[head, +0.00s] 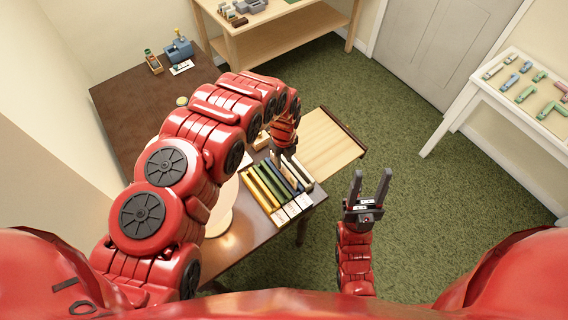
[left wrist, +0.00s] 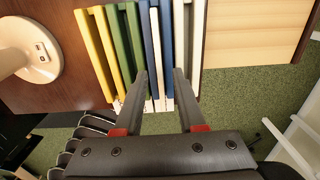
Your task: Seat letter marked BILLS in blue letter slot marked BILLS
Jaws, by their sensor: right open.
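The letter rack (head: 258,190) stands on the dark table with yellow, green, blue and pale dividers; they also show in the left wrist view, where a blue divider (left wrist: 167,45) lies between my fingers' lines. A thin white edge (left wrist: 156,50), perhaps a letter, stands between blue dividers. No lettering is readable, so I cannot tell which is BILLS. My left gripper (head: 284,155) is just above the rack's blue and pale end. Its fingers (left wrist: 161,72) are apart, with nothing clearly held. My right gripper (head: 370,187) is open and empty over the carpet, right of the rack.
White label cards (head: 293,209) line the rack's front. A white round-based lamp (left wrist: 30,50) stands beside the rack. A light wooden surface (head: 325,145) lies behind it. A white table (head: 515,105) with several small items stands at right. Green carpet between is clear.

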